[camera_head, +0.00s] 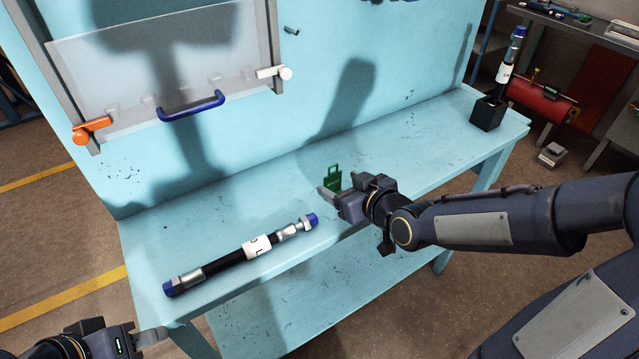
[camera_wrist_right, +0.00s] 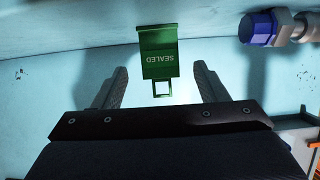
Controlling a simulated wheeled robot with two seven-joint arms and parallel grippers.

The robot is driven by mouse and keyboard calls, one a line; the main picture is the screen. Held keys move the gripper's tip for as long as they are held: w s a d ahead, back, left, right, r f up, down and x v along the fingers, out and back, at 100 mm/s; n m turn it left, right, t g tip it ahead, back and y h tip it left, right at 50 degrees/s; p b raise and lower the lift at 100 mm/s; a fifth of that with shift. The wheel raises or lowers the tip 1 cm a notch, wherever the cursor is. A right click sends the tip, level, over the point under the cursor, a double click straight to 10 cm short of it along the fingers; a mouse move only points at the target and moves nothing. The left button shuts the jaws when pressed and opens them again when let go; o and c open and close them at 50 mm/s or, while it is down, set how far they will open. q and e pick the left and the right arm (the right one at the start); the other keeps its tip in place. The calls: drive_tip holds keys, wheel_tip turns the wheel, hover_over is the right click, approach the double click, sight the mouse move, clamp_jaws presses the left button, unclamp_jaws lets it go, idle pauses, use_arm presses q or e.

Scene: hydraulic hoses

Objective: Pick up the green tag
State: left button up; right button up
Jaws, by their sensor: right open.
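The green tag (camera_head: 333,181), marked SEALED, has a thin loop at one end. In the head view it shows at my right gripper's fingers (camera_head: 340,190), above the pale blue bench. In the right wrist view the tag (camera_wrist_right: 160,55) lies in line with the gap between the open fingers (camera_wrist_right: 161,72), its loop towards the gripper. Clear gaps show on both sides of it, so the fingers are not closed on it. My left gripper (camera_head: 150,338) is at the lower left corner, off the bench, partly cut off; its opening cannot be judged.
A black hose with blue end caps (camera_head: 225,259) lies on the bench (camera_head: 420,140), left of my right gripper. Another hose (camera_head: 509,65) stands in a black block (camera_head: 487,113) at the far right. A clear panel with a blue handle (camera_head: 190,107) is on the back wall.

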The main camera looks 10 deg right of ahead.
sight(333, 182)
drive_tip(key=shift+f+x, duration=0.1)
drive_tip(key=shift+x, duration=1.45)
drive_tip(key=shift+f+x, duration=0.15)
drive_tip(key=shift+x, duration=1.45)
drive_tip(key=shift+s+r, duration=0.1)
drive_tip(key=shift+s, duration=0.05)
drive_tip(key=c, duration=1)
